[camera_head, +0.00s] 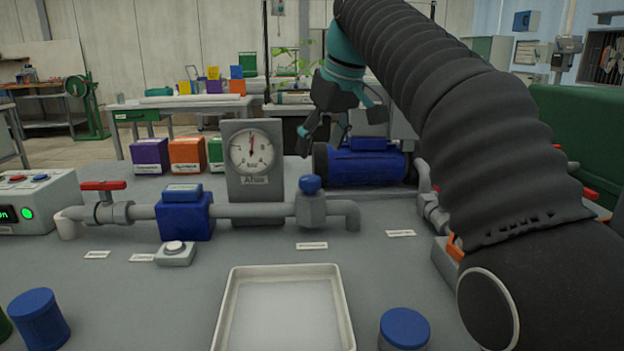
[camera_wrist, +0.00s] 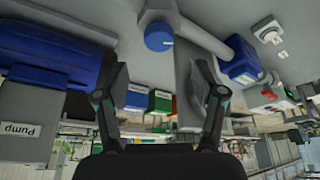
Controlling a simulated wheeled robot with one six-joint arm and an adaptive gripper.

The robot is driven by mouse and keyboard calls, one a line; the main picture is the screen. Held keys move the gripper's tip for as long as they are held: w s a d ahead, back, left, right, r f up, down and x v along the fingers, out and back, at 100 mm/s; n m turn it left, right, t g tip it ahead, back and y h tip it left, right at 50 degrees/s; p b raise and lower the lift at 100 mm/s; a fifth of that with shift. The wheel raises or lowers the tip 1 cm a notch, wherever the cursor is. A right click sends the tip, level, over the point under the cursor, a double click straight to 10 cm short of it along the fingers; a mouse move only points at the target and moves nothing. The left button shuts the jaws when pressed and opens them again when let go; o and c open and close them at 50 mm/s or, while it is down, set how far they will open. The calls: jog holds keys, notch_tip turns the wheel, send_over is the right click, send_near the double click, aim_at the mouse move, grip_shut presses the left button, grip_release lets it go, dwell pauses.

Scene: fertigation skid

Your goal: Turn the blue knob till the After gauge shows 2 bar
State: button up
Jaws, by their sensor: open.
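The blue knob (camera_head: 311,184) sits on top of a grey valve body on the pipe. In the wrist view the knob (camera_wrist: 158,37) shows from above with a pale mark toward its right edge. The After gauge (camera_head: 251,151) stands behind the pipe, left of the knob; its red needle points almost straight up, and its numbers are too small to read. My gripper (camera_head: 340,132) is open and empty, above and behind the knob to its right. In the wrist view the open fingers (camera_wrist: 161,72) are apart from the knob.
A blue pump (camera_head: 362,165) lies right of the knob. A red-handled valve (camera_head: 103,186) and a blue box on the pipe (camera_head: 186,216) are to the left. A white tray (camera_head: 231,307), a push button (camera_head: 175,251) and blue-lidded containers (camera_head: 405,329) stand in front.

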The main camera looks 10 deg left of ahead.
aim_at(310, 178)
jog(key=b+x, duration=0.1)
jog(key=x, duration=0.6)
jog(key=shift+w+f+b, duration=0.1)
jog(key=shift+f+b, duration=0.2)
jog(key=shift+b, duration=0.05)
jog(key=c, duration=1.1)
jog(key=shift+a+r+m+p, duration=0.1)
jog(key=shift+r+m+p, duration=0.1)
jog(key=shift+m+p, duration=0.45)
jog(key=shift+c, duration=0.2)
jog(key=shift+f+m+t+h+p, duration=0.15)
jog(key=shift+m+t+h+p, duration=0.2)
jog(key=shift+m, duration=0.2)
